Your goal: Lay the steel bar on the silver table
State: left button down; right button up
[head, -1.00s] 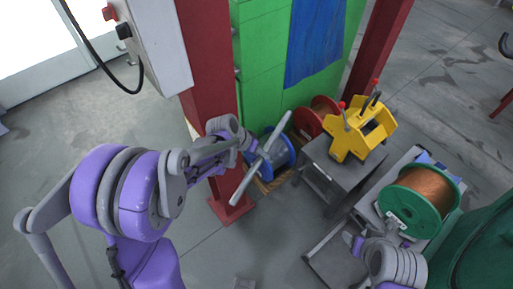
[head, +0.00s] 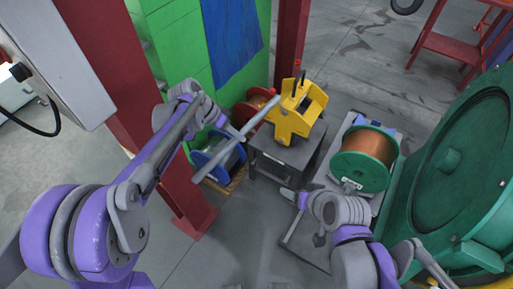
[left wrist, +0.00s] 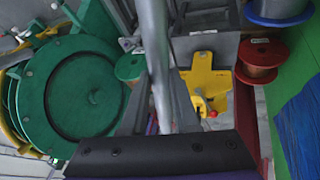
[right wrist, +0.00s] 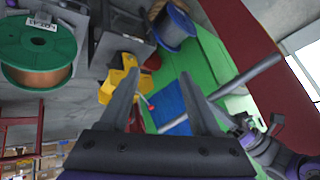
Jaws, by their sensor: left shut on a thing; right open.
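My left gripper (head: 226,127) is shut on the steel bar (head: 208,165), a long grey rod held slanting in the air. In the head view the bar crosses in front of the blue spool, and its upper end reaches toward the grey metal table (head: 273,158). The bar also shows in the right wrist view (right wrist: 248,75). The table carries a yellow stand (head: 291,124); its bare top shows in front of the stand. My right gripper (head: 289,194) is low, near the front of the table; its fingers are apart and empty in the right wrist view (right wrist: 162,105).
A green spool of copper wire (head: 364,158) sits on a low grey cart at the right, near a large green machine (head: 455,160). A blue spool (head: 215,155) and a red spool (head: 247,112) stand left of the table. A red column (head: 185,200) stands beside my left arm.

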aim_at(243, 131)
jog(key=w+a+m+t+y, duration=0.1)
jog(key=w+a+m+t, duration=0.1)
jog(key=w+a, duration=0.3)
jog(key=w+a+f+m+t+y, duration=0.1)
jog(key=w+a+m+t+y, duration=0.1)
jog(key=w, duration=0.8)
jog(key=w+a+m+t+y, duration=0.2)
jog(key=w+a+m, duration=0.2)
jog(key=w+a, duration=0.3)
jog(key=shift+w+a+f, duration=0.2)
jog(key=shift+w+a, duration=0.1)
jog(key=shift+w, duration=0.15)
jog(key=shift+c, duration=0.3)
grip_shut()
jog(key=shift+d, duration=0.1)
pick_arm(q)
jog(key=c, duration=0.6)
grip_release()
jog(key=shift+r, duration=0.1)
